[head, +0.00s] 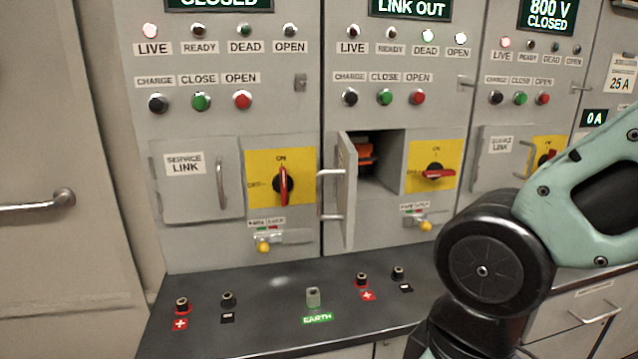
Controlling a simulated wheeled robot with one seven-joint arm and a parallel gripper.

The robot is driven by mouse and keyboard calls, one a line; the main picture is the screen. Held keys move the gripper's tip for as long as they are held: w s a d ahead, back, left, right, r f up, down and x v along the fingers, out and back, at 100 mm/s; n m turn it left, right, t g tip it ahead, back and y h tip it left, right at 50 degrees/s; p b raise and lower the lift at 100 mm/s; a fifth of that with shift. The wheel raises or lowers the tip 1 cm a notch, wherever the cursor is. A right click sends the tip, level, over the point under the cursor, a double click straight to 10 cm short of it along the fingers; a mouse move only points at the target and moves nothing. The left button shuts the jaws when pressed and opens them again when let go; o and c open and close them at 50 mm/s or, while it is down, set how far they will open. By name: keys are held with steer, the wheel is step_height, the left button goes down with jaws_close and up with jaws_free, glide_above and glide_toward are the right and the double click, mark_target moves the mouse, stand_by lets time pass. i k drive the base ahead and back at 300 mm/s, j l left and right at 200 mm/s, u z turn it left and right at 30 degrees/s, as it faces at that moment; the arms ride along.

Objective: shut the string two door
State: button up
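The string two door (347,192) is the small service door in the middle panel. It stands open, swung outward toward me on its left side, with its handle (331,217) sticking out to the left. Inside the open compartment (385,160) an orange and dark part (364,151) shows. The display above the panel (410,7) reads LINK OUT, and the DEAD and OPEN lamps look lit. The red rotary switch (437,174) beside the compartment lies horizontal. My arm is at the lower right; my gripper is not in view.
The left panel's service link door (194,180) is shut, its red switch (283,185) vertical. A dark shelf (262,305) with several terminals and an EARTH post (313,297) juts out below. Yellow-knobbed latches (263,246) sit beneath the switches. My arm covers part of the right panel.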

mark_target(346, 154)
steer(key=i+u, duration=0.25)
steer(key=i, duration=0.4)
steer(key=i+j, duration=0.2)
steer(key=j, duration=0.2)
